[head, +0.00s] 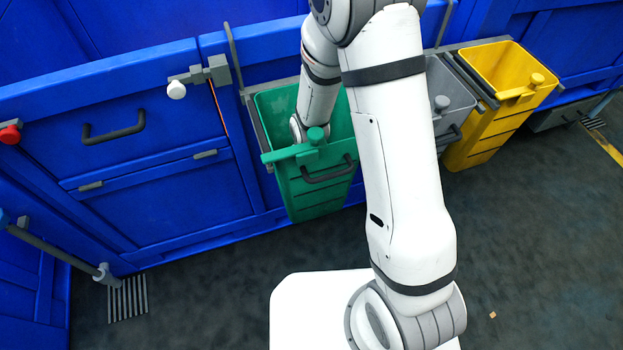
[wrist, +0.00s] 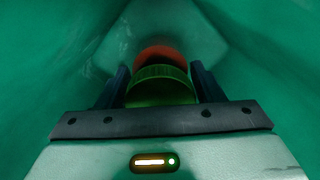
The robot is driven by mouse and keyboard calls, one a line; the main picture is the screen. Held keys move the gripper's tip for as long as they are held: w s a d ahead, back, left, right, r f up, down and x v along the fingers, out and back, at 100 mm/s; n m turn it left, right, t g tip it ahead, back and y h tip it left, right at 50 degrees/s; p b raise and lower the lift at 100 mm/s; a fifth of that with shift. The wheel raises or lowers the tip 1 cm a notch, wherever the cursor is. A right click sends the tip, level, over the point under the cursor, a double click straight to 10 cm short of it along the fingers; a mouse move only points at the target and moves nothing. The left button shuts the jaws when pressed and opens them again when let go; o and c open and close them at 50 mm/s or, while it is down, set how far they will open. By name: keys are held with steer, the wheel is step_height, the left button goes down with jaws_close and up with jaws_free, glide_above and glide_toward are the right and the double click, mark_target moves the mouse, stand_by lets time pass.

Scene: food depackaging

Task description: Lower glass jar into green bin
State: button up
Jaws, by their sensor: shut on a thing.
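The green bin (head: 318,190) hangs on the front of the blue machine in the head view. My arm reaches down into it, and its rim hides my gripper there. In the wrist view, green bin walls (wrist: 40,60) surround my gripper (wrist: 160,84). Its two dark fingers are shut on the glass jar (wrist: 160,88), which shows as a greenish round shape between them. A red-orange round part (wrist: 162,54) shows just beyond it. The pale bin floor appears past the jar; the gap between them is hard to judge.
A grey bin (head: 448,95) stands right of the green bin, partly behind my arm. A yellow bin (head: 487,130) stands farther right.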

steer(key=shift+f, duration=0.15)
steer(key=o, duration=1.3)
steer(key=shift+c, duration=0.2)
step_height(320, 180, up, 8)
steer(key=shift+f+p, duration=0.1)
steer(key=shift+p, duration=0.95)
